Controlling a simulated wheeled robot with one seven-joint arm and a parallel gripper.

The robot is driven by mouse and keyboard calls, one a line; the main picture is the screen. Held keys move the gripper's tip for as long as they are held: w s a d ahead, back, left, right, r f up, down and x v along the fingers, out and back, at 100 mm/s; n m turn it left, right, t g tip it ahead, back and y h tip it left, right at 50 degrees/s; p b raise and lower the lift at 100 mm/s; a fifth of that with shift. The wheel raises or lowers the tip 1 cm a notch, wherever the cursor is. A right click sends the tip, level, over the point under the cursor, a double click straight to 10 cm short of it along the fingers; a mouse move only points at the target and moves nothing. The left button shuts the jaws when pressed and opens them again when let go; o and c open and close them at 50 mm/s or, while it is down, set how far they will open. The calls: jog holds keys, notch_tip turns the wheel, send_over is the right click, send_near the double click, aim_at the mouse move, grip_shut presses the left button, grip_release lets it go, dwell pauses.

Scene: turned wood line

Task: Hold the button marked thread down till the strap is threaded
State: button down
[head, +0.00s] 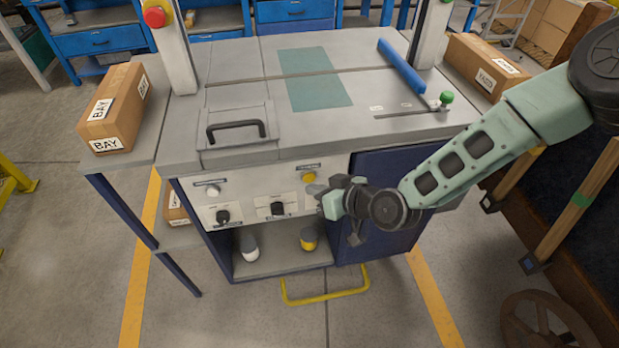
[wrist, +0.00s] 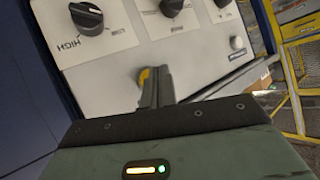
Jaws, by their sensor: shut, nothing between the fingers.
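The control panel (head: 245,200) on the machine's front carries a yellow button (head: 309,177) at its upper right and a white button (head: 212,190) at its upper left. The labels by the buttons are too small to read, so I cannot tell which says thread. My gripper (head: 313,190) is at the panel's right side, just below the yellow button. In the wrist view my gripper's fingers (wrist: 155,84) are shut and empty, in front of the yellow button (wrist: 143,76) and partly hiding it. I cannot tell whether they touch it. The white button (wrist: 236,43) shows at right. No strap is clearly seen.
Black knobs (head: 278,208) sit below the buttons; one marked HIGH (wrist: 87,17) is near my gripper. A lidded hatch with a black handle (head: 236,130) and a teal sheet (head: 313,80) are on top. A yellow floor rail (head: 325,297) stands in front. A red button (head: 154,16) is on the left post.

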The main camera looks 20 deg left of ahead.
jog(key=shift+w, duration=0.1)
jog(key=shift+w+a, duration=0.2)
jog(key=shift+w, duration=0.1)
jog(key=shift+w+a+b, duration=0.2)
jog(key=shift+w+b, duration=0.1)
jog(key=shift+b, duration=0.1)
dwell(1.8)
jog(key=shift+s+d, duration=0.4)
jog(key=shift+s, duration=0.3)
jog(key=shift+s+d+p, duration=0.15)
jog(key=shift+s+d, duration=0.3)
jog(key=shift+s, duration=0.25)
jog(key=shift+s+d+p, duration=0.2)
jog(key=shift+s+d, duration=0.25)
jog(key=shift+s, duration=0.25)
jog(key=shift+s+d+p, duration=0.15)
jog(key=shift+s+d, duration=0.3)
jog(key=shift+s, duration=0.25)
jog(key=shift+r, duration=0.15)
